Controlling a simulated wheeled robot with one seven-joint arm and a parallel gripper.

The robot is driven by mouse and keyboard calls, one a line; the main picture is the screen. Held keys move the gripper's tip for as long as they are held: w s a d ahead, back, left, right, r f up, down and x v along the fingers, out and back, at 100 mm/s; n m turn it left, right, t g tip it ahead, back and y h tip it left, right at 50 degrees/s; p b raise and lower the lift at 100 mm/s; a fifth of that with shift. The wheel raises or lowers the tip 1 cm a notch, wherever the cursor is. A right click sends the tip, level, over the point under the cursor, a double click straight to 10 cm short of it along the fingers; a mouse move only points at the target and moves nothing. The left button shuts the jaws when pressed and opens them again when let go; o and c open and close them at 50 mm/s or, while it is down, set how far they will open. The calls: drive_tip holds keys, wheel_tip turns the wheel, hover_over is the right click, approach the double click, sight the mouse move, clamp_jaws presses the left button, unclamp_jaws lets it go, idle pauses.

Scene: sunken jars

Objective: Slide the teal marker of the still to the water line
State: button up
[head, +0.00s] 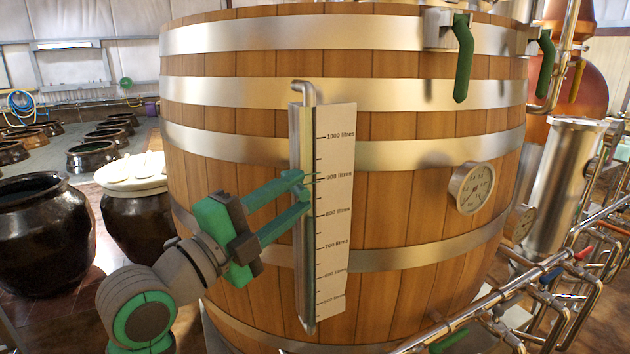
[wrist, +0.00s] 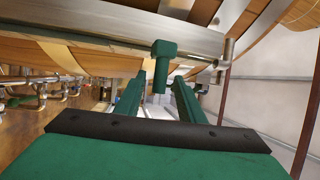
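The teal marker (head: 293,176) sits on the upright metal sight tube (head: 302,130), close to the 900 litres mark of the white scale (head: 338,150) on the wooden vat. My gripper (head: 301,197) reaches the tube from the left at the marker's height. In the wrist view my gripper (wrist: 160,82) is open, its two fingers on either side of the stem with gaps showing. The water line in the tube cannot be made out clearly.
A round dial gauge (head: 471,188) sits on the vat right of the scale. Green-handled valves (head: 463,58) are at the vat's upper right. Pipes (head: 520,282) run along the lower right. Dark jars (head: 42,235) stand on the left.

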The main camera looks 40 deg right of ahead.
drive_tip(key=shift+x, duration=3)
clamp_jaws()
